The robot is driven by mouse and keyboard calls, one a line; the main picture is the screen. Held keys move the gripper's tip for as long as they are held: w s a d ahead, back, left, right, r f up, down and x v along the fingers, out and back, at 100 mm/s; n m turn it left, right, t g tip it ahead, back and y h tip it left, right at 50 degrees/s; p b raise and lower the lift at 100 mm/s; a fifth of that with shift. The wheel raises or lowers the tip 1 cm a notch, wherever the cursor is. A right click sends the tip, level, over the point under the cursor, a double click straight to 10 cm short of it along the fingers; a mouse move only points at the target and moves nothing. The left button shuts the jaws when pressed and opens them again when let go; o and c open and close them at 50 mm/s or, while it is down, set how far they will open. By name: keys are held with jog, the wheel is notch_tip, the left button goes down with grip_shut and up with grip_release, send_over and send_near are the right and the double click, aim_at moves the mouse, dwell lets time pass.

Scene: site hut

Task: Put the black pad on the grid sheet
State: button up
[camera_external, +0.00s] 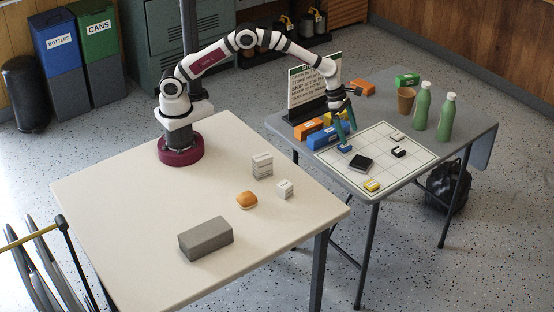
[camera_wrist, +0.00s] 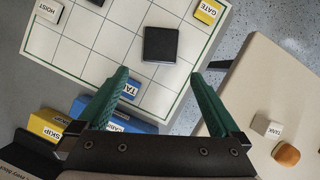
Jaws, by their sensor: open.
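The black pad (camera_external: 361,163) lies flat on the white grid sheet (camera_external: 385,139), near its front middle. It also shows in the wrist view (camera_wrist: 160,44), on the grid lines, ahead of my fingers and apart from them. My gripper (camera_external: 346,131) hangs over the rear left part of the sheet. In the wrist view its two green fingers (camera_wrist: 159,77) are spread with nothing held between them.
A brown cup (camera_external: 405,100) and green bottles (camera_external: 420,107) stand at the right.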

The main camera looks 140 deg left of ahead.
jog(key=s+d+r+m+g+h, duration=0.1)
jog(key=s+d+r+m, duration=0.1)
jog(key=d+r+m, duration=0.5)
jog(key=s+d+r+m+g, duration=0.1)
jog(key=s+d+r+m, duration=0.1)
jog(key=d+m, duration=0.9)
jog(key=s+d+r+m+h, duration=0.15)
jog(key=d+r+m, duration=0.45)
jog(key=d, duration=0.7)
jog(key=s+d+f+m+g+y, duration=0.1)
jog(key=s+d+m, duration=0.3)
jog(key=s+m, duration=0.6)
jog(key=s+d+f+m+g+y, duration=0.1)
jog(key=s+d+m, duration=0.4)
jog(key=s+m, duration=0.5)
jog(key=shift+s+f+m, duration=0.15)
jog(key=shift+f+m, duration=0.55)
jog(key=shift+m, duration=0.3)
